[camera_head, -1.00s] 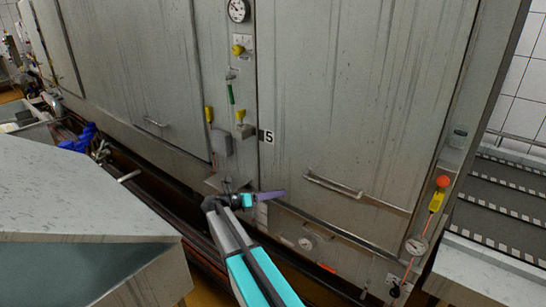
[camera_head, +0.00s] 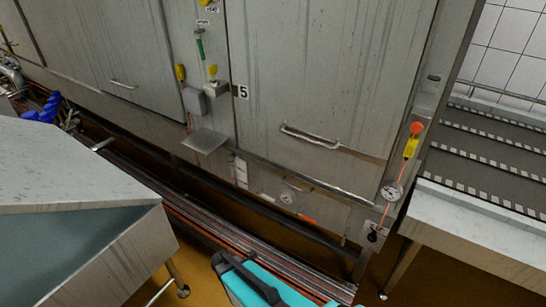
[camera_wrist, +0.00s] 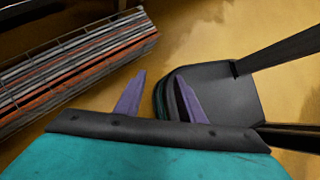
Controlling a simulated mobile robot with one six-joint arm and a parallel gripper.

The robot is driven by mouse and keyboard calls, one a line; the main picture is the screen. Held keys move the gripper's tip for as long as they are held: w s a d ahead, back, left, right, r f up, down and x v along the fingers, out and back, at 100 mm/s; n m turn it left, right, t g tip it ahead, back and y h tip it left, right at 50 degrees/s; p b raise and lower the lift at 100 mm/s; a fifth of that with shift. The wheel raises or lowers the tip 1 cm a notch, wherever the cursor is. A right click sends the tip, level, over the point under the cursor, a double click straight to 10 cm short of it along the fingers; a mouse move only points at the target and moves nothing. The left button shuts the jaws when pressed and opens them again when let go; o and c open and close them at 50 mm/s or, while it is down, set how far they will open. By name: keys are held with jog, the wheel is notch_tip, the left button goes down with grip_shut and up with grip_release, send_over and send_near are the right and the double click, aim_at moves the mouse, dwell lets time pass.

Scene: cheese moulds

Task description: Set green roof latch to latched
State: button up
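A small green handle (camera_head: 200,46) hangs upright on the steel panel left of the door marked 5, in the upper part of the head view. I cannot tell whether it is the green roof latch, or whether it is latched. My gripper (camera_wrist: 160,74) shows in the wrist view with two purple fingers apart and nothing between them. It points toward the yellow-brown floor. In the head view only my teal arm shows at the bottom edge; the gripper itself is out of that view, well below the green handle.
Yellow handles (camera_head: 180,73), a grey box (camera_head: 194,101) and a small shelf (camera_head: 204,141) are on the panel. A steel table (camera_head: 75,165) stands at left, and a conveyor (camera_head: 480,165) at right. Pipes (camera_wrist: 75,65) run low along the machine.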

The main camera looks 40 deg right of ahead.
jog(key=s+a+f+m+y, duration=0.3)
jog(key=s+a+m+y, duration=0.3)
jog(key=s+a+m, duration=0.4)
jog(key=shift+s+a+f+m+g+y, duration=0.15)
jog(key=shift+a+m+g+y, duration=0.15)
jog(key=shift+a+m, duration=1.7)
jog(key=shift+d+m, duration=0.3)
jog(key=shift+d, duration=0.1)
jog(key=shift+c, duration=0.6)
